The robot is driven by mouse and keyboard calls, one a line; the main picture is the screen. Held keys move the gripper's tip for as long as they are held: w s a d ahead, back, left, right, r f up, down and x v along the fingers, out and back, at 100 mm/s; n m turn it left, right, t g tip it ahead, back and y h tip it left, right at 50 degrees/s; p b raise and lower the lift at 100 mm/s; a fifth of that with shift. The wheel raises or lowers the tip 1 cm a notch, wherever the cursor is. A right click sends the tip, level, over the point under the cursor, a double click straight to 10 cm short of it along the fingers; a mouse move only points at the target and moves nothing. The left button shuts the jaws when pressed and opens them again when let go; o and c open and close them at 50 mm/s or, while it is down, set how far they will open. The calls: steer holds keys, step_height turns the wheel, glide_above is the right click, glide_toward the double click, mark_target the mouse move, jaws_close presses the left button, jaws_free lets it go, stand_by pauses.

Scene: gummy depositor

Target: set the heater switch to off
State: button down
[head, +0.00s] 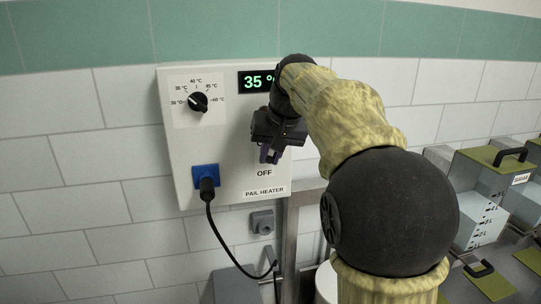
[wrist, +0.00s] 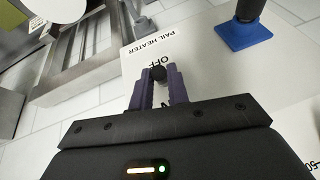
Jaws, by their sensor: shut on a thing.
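The white pail heater box (head: 226,185) is on the tiled wall. Its OFF label (head: 264,173) shows below my gripper (head: 270,154). In the head view my gripper covers the heater switch. In the wrist view my gripper (wrist: 157,80) has its two purple fingers closed around the dark round end of the heater switch (wrist: 158,73). That end is close to the OFF label (wrist: 155,60), and part of another label shows between the fingers, on the side away from OFF. The display (head: 257,82) is lit green and reads 35, its right part hidden by my arm.
A black temperature dial (head: 198,102) is at the box's upper left. A blue socket (head: 206,178) with a black plug and cable is at its lower left. Metal bins with green lids (head: 490,160) stand at the right. The wall left of the box is clear.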

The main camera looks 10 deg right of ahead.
steer(key=shift+f+b, duration=0.15)
steer(key=shift+b, duration=0.15)
steer(key=t+b, duration=0.1)
steer(key=b, duration=0.1)
steer(key=f+t+b, duration=0.1)
steer(key=b, duration=0.2)
steer(key=shift+s+f+b, duration=0.15)
steer(key=shift+s+b, duration=0.15)
steer(key=f+t+b, duration=0.1)
steer(key=t+b, duration=0.1)
steer(key=b, duration=0.5)
steer(key=f+t+b, duration=0.1)
steer(key=t+b, duration=0.2)
steer(key=b, duration=0.4)
steer(key=f+t+b, duration=0.1)
steer(key=t+b, duration=0.1)
steer(key=b, duration=0.5)
steer(key=shift+s+f+n, duration=0.25)
steer(key=shift+s+n, duration=0.05)
steer(key=shift+n, duration=0.1)
steer(key=shift+t+b, duration=0.4)
steer(key=shift+b, duration=0.15)
steer(key=shift+r, duration=0.1)
steer(key=c, duration=1.3)
jaws_free()
steer(key=shift+c, duration=0.2)
